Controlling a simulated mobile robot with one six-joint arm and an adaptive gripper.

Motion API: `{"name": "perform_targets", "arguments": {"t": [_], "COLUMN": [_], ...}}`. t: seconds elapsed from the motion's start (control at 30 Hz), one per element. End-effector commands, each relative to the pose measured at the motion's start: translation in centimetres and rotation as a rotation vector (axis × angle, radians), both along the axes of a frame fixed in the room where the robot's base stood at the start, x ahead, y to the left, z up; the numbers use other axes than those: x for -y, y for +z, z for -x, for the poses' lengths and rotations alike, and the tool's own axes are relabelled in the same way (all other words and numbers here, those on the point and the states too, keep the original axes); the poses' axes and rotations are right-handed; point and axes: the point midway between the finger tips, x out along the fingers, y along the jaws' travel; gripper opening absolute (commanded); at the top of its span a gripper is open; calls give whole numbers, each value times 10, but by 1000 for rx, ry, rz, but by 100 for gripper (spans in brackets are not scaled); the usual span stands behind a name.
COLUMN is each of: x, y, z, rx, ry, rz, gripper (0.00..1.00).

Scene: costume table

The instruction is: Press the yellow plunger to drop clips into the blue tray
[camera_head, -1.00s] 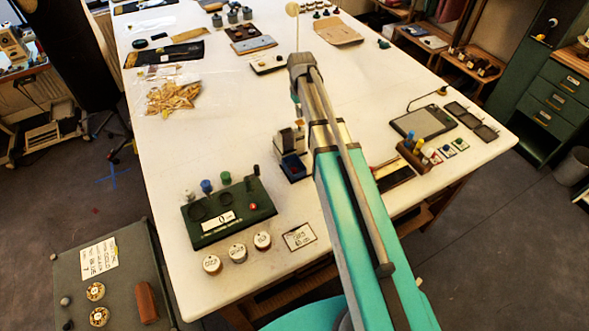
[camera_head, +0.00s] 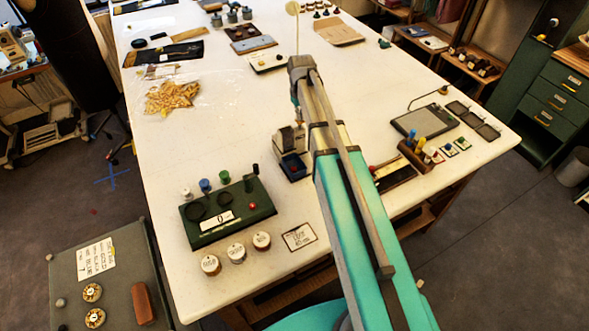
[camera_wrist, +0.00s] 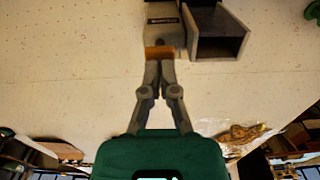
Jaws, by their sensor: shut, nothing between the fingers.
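The clip dispenser, a grey-white block (camera_head: 289,139), stands mid-table in the head view, partly hidden by my arm. The blue tray (camera_head: 293,166) sits at its near side; I cannot make out clips in it. In the wrist view the dispenser body (camera_wrist: 162,20) is at the top, with the yellow-orange plunger (camera_wrist: 159,52) at its lower end. My gripper (camera_wrist: 160,58) is shut and empty, its fingertips right at the plunger; touching or just short of it, I cannot tell. In the head view my gripper (camera_head: 297,113) hangs above the dispenser, mostly hidden.
In the wrist view a dark open box (camera_wrist: 218,42) stands right of the dispenser. A green panel with knobs (camera_head: 228,213) and several round tins (camera_head: 237,253) lie nearer. A wooden block with bottles (camera_head: 414,155) and a black tablet (camera_head: 424,121) lie to the right.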

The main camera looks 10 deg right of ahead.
Motion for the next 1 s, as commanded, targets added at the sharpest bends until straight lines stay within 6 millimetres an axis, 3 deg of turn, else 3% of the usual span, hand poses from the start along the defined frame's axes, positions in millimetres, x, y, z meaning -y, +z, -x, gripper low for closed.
{"name": "perform_targets", "arguments": {"t": [1.0], "x": [0], "y": [-21], "z": [0], "rx": [0], "ry": [0], "rz": [0], "gripper": [0]}}
